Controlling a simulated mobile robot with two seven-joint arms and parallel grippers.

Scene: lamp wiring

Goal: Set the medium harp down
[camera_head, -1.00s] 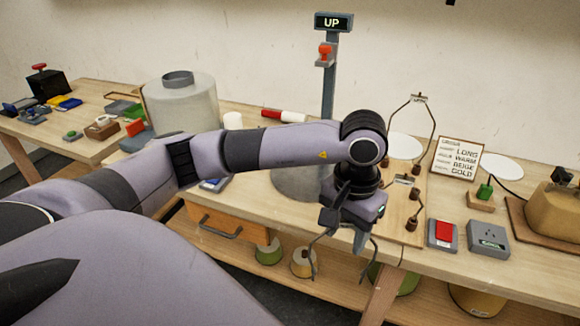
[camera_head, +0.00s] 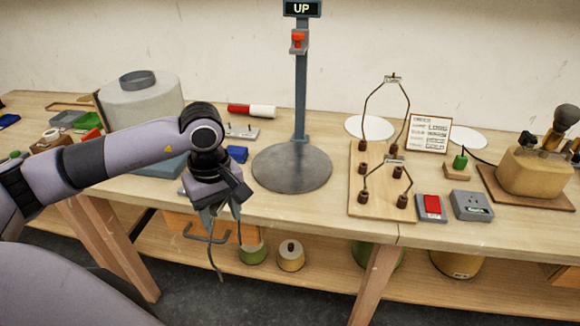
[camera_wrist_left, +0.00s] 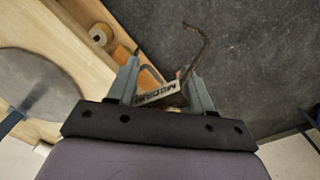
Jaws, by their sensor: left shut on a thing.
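My left gripper (camera_head: 222,208) is shut on the medium harp (camera_head: 213,248), a thin dark bent wire hanging below the fingers in front of the bench's front edge. In the left wrist view the gripper (camera_wrist_left: 163,86) holds the harp by its pale "MEDIUM" tag (camera_wrist_left: 157,94); one bent wire leg (camera_wrist_left: 200,45) extends beyond the fingers over the dark floor. The wooden harp board (camera_head: 362,205) stands right of the grey disc, with a tall harp (camera_head: 370,103) at the back and a short harp (camera_head: 388,162) in front. My right gripper is not in view.
The round grey base (camera_head: 292,168) with its "UP" post (camera_head: 301,95) stands between my gripper and the board. A red switch box (camera_head: 431,208) and a grey socket box (camera_head: 471,206) sit right of the board. A blue block (camera_head: 236,154) lies behind the gripper.

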